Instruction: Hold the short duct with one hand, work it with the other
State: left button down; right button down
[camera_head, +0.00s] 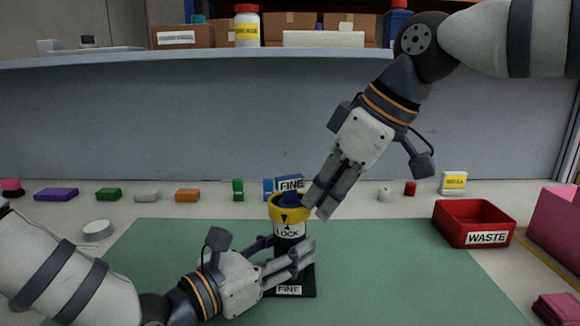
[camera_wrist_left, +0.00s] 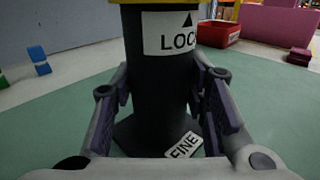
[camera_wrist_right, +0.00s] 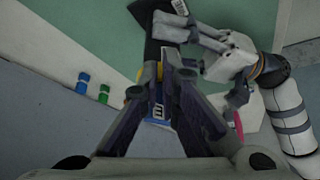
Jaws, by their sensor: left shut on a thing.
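The short duct (camera_head: 288,230) stands upright on a black base plate marked FINE. It is a dark cylinder with a yellow collar, a LOCK label and a blue piece at the top. My left gripper (camera_head: 290,262) is shut around its lower body from the side. In the left wrist view the dark body (camera_wrist_left: 155,85) is between both fingers, with the collar at the top edge. My right gripper (camera_head: 322,200) points down just right of the yellow collar, with a narrow gap between its fingers and nothing seen held. In the right wrist view the collar (camera_wrist_right: 133,92) is partly hidden behind one finger.
A blue block marked FINE (camera_head: 268,187) is behind the duct. Several small coloured blocks line the back of the table. A red WASTE bin (camera_head: 474,223) stands at the right, beside a pink box (camera_head: 556,235). The green mat (camera_head: 420,270) is clear right of the duct.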

pick_arm(q)
jog(key=shift+s+d, duration=0.1)
pick_arm(e)
jog(key=shift+d+f, duration=0.2)
jog(key=shift+f, duration=0.05)
notch_tip(320, 180, up, 6)
jog(key=shift+d+r, duration=0.15)
jog(key=shift+r, duration=0.05)
dwell(0.4)
jog(key=shift+s, duration=0.1)
pick_arm(q)
jog(key=c, duration=0.9)
grip_release()
jog(key=shift+o, duration=0.2)
